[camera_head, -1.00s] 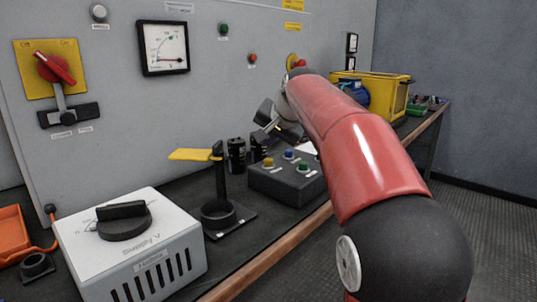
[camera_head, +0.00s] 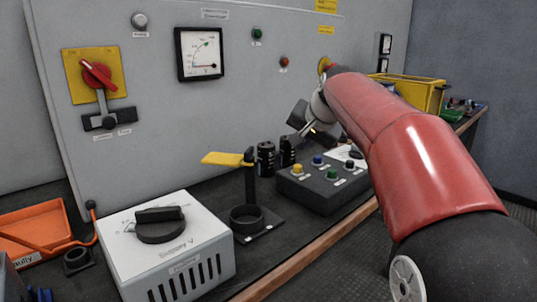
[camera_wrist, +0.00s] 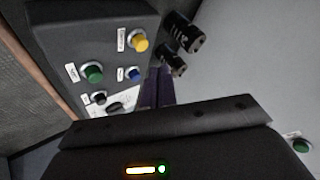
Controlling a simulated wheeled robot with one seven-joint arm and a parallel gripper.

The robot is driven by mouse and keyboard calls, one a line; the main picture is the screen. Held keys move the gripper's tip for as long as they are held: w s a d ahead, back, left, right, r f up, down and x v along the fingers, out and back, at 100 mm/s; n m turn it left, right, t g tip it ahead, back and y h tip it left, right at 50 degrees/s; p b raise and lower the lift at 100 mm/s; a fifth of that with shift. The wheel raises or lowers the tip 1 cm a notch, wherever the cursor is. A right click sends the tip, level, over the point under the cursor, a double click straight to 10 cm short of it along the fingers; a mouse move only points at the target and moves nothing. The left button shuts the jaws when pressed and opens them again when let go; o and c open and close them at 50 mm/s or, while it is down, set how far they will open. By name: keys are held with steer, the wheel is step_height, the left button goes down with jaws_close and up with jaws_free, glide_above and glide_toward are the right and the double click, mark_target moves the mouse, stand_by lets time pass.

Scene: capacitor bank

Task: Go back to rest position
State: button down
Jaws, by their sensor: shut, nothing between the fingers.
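My gripper (camera_head: 312,128) is at the end of my red arm, in front of the grey panel (camera_head: 240,110) and above the button box (camera_head: 322,190). It is shut and empty. In the wrist view the dark fingers (camera_wrist: 157,88) point toward the bench, with the button box to their left. The box carries yellow, blue and green buttons. Two black cylinders (camera_head: 267,158) stand on the bench just left of the gripper, and also show in the wrist view (camera_wrist: 184,35). My arm hides part of the bench behind it.
A white supply box (camera_head: 170,250) with a black knob stands front left. Right of it is a black stand (camera_head: 250,195) with a yellow lever. An orange tray (camera_head: 35,230) lies far left, a yellow crate (camera_head: 425,92) far right. Floor right of the bench is clear.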

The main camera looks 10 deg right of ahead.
steer(key=s+f+n+g, duration=0.1)
steer(key=s+f+n, duration=0.1)
steer(key=s+f, duration=0.4)
steer(key=s+f+n+g+h, duration=0.1)
steer(key=s+f, duration=0.6)
steer(key=s, duration=0.9)
steer(key=s+f+n+g, duration=0.1)
steer(key=s+f+n, duration=0.2)
steer(key=s+f, duration=0.4)
steer(key=s, duration=0.4)
steer(key=shift+s+h, duration=0.3)
